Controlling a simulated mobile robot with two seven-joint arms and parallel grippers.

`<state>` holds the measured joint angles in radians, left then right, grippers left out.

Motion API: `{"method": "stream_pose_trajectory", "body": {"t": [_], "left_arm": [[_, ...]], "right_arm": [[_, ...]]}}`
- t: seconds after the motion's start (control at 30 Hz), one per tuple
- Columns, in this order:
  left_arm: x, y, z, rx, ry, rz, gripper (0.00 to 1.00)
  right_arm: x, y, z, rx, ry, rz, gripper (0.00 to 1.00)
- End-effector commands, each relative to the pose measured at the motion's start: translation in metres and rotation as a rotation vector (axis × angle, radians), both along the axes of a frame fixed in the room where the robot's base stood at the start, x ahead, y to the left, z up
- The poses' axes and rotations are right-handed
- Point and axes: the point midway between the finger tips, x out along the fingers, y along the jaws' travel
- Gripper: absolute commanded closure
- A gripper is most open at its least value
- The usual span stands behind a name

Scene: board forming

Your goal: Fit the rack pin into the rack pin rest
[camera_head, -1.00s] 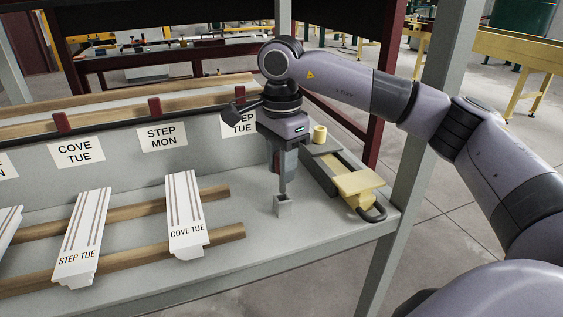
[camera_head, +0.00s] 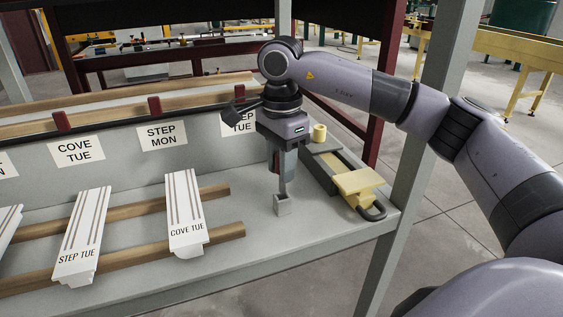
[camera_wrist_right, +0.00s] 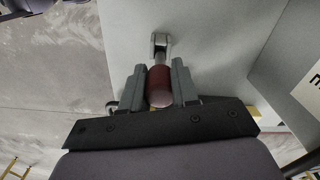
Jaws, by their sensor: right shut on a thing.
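The rack pin has a dark red handle and a grey shaft. My right gripper (camera_head: 284,168) points down over the shelf and is shut on the handle. In the right wrist view the handle of the rack pin (camera_wrist_right: 159,86) sits between the two fingers of my right gripper (camera_wrist_right: 158,78). The rack pin rest (camera_head: 283,207) is a small grey square block on the shelf. The pin's shaft (camera_head: 283,187) stands nearly upright and its lower end meets the rest's top. I cannot tell how deep it sits. My left gripper is not in view.
White moulding pieces (camera_head: 185,212) labelled COVE TUE and STEP TUE (camera_head: 82,232) lie on wooden rails to the left. A yellow-and-grey tool (camera_head: 357,184) lies right of the rest. A grey post (camera_head: 400,170) stands at right. The shelf in front of the rest is clear.

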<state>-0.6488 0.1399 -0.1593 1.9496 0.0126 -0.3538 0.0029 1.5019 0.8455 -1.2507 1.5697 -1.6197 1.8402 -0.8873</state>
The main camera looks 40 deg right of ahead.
Motion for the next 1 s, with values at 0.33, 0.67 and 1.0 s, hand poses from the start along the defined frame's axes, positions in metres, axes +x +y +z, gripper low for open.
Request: {"method": "stream_pose_trajectory", "body": {"t": [0.33,0.67,1.0], "left_arm": [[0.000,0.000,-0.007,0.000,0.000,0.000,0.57],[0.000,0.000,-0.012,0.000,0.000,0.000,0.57],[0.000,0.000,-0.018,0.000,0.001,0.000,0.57]], "right_arm": [[0.000,0.000,-0.010,0.000,0.000,0.000,1.00],[0.000,0.000,-0.018,0.000,-0.001,0.000,1.00],[0.000,0.000,-0.026,0.000,-0.001,0.000,1.00]]}}
